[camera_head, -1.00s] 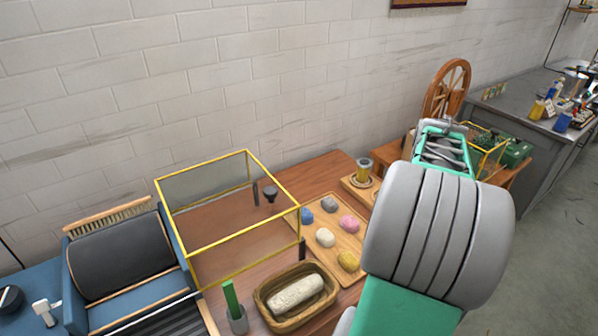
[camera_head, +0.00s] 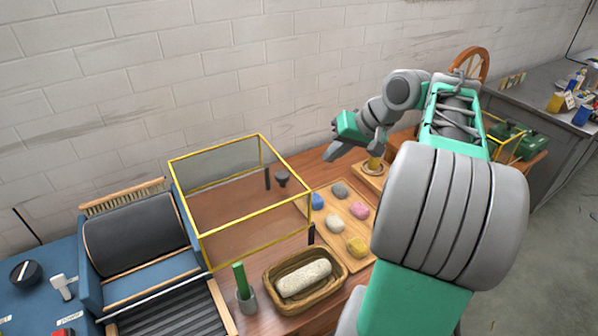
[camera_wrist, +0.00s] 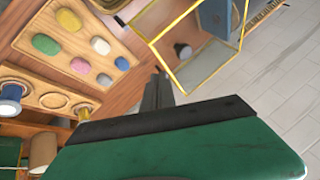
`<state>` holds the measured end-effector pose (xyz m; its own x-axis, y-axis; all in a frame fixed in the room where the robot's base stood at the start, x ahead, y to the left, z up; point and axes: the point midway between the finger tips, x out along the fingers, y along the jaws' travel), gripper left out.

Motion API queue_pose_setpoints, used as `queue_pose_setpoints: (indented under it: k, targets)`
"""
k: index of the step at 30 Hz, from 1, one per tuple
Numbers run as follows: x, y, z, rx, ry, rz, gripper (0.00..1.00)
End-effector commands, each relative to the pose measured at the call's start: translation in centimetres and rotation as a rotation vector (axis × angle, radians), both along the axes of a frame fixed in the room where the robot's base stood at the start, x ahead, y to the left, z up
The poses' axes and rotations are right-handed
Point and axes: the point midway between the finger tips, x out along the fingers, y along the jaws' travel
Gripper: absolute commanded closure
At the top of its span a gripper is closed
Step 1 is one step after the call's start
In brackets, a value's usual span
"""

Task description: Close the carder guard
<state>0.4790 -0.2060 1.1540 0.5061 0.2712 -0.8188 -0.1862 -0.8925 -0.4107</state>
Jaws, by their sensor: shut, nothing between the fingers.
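The carder guard, a clear box with a yellow frame (camera_head: 256,246), stands open in the head view, to the right of the carder's black drum (camera_head: 132,232). The drum is uncovered in the carder's blue body (camera_head: 90,290). In the wrist view the guard's yellow frame (camera_wrist: 150,42) shows at the top, beyond the fingers. My gripper (camera_head: 334,152) is shut and empty, above the back of the wooden table, to the right of the guard and apart from it. Its dark fingers also show in the wrist view (camera_wrist: 157,88).
A wooden tray (camera_head: 338,238) of coloured wool balls lies right of the guard. The white brick wall (camera_head: 250,70) is behind.

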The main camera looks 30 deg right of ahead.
Motion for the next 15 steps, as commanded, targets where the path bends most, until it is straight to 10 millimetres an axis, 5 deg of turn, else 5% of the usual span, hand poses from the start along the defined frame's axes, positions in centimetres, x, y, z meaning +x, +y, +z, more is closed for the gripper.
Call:
queue_pose_setpoints:
  k: [12, 15]
  targets:
    - [4.5, 2.6, -7.4, 0.0, 0.002, 0.005, 1.0]
    - [5.1, 4.3, -7.2, -0.003, 0.0, 0.006, 1.0]
